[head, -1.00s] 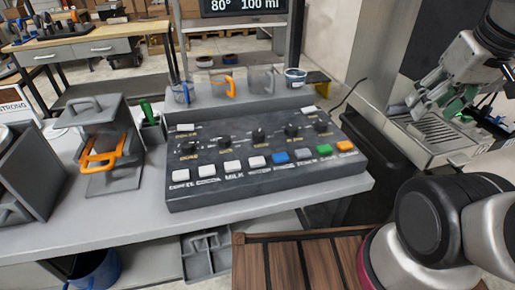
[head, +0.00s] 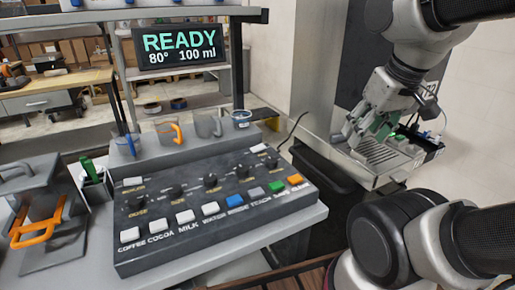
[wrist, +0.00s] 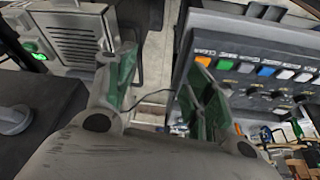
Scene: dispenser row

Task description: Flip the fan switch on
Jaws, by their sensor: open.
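The dark control panel (head: 215,215) lies on the grey counter in the head view, with rows of knobs and coloured buttons. White rocker-like switches sit at its back left (head: 132,183) and back right (head: 258,148). Their small labels are too blurred to read, so I cannot tell which is the fan switch. My gripper (head: 372,130) is open and empty, right of the panel and apart from it, in front of a metal drip tray. In the wrist view my gripper (wrist: 162,85) has its green-padded fingers spread, with the panel (wrist: 262,45) to the right.
A display (head: 180,53) reads READY, 80°, 100 ml. Cups (head: 172,132) stand on a ledge behind the panel. A grey box with an orange handle (head: 35,232) is at the left. The slatted drip tray (head: 385,155) lies beneath my gripper. A thin cable runs behind the panel's right end.

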